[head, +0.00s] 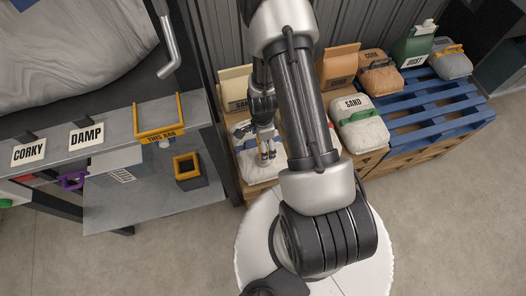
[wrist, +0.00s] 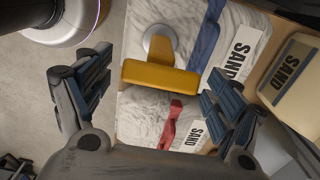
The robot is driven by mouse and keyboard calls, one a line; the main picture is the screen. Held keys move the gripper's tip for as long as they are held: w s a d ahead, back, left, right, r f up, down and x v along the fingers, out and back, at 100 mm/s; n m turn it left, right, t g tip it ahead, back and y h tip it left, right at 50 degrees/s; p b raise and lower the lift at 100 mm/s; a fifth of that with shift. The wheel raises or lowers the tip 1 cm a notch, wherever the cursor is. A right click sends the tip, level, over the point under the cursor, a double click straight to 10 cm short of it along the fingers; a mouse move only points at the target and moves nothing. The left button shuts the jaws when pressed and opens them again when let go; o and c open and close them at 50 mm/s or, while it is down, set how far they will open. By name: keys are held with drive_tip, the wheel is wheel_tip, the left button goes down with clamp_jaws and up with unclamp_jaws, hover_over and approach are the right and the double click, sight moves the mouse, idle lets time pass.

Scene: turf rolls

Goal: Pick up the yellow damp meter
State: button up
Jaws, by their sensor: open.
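The yellow damp meter (wrist: 160,70) is T-shaped, with a round grey disc at its far end. In the wrist view it lies on a white sand bag with a blue band (wrist: 207,35), its crossbar towards me. My gripper (wrist: 158,72) is open, its dark fingers spread to either side of the meter, with nothing held. In the head view my gripper (head: 265,128) hangs over the white bag, and a small yellow part of the meter (head: 267,153) shows just below it. My arm hides much of that area.
A second sand bag with a red band (wrist: 172,118) and a beige sand packet (wrist: 290,70) lie close by. A blue pallet (head: 428,103) with several bags stands at right. A grey shelf (head: 110,128) at left has a DAMP label (head: 87,136), a yellow-rimmed holder (head: 160,135) and a yellow-rimmed box (head: 188,172).

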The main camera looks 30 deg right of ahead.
drive_tip(key=shift+c, duration=0.4)
drive_tip(key=shift+r, duration=0.1)
drive_tip(key=c, duration=1.9)
